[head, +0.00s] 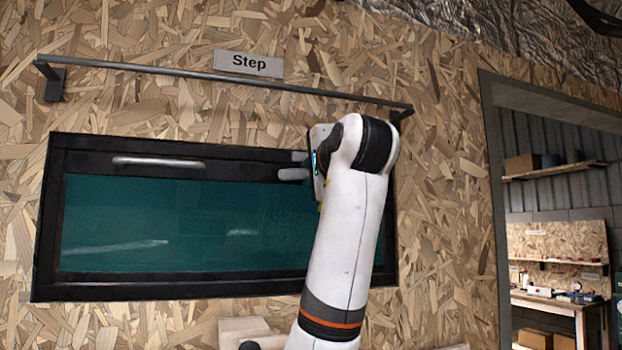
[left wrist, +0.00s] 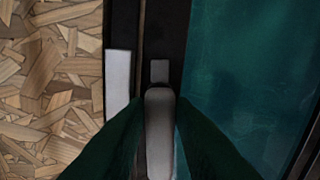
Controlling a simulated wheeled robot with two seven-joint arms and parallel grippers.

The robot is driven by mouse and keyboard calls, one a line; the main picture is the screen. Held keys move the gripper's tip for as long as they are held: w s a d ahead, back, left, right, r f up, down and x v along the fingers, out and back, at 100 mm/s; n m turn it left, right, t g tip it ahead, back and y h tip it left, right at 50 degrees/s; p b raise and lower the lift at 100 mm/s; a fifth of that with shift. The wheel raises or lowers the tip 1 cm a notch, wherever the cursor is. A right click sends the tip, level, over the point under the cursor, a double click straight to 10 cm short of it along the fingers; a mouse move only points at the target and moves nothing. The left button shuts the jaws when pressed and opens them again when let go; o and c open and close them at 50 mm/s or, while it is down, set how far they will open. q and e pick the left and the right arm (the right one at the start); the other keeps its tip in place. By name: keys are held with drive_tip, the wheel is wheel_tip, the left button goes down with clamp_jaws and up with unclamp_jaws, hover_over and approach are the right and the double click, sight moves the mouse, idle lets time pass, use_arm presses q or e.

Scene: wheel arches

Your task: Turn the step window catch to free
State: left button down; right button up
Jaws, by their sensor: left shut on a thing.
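The step window (head: 170,225) is a wide dark-framed panel with teal glass, set in a chipboard wall under a "Step" sign (head: 248,64). Its catch (head: 293,174) is a light grey lever near the right end of the top frame bar. In the left wrist view the lever (left wrist: 160,125) lies along the dark frame, a small grey block at its far end. My left gripper (left wrist: 155,135) is shut on the lever, a dark finger on each side. In the head view my white left wrist covers the fingers and part of the catch. My right gripper is not in view.
A dark rail (head: 220,80) runs along the wall above the window, close over my left wrist. A silver handle (head: 158,162) sits on the top frame at left. A pale plate (left wrist: 118,85) lies beside the catch. A doorway at right shows shelves and a workbench (head: 557,301).

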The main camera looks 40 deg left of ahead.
use_arm(q)
drive_tip(key=shift+m, duration=0.6)
drive_tip(key=c, duration=1.3)
unclamp_jaws()
drive_tip(key=b+v, duration=0.5)
drive_tip(key=v, duration=0.7)
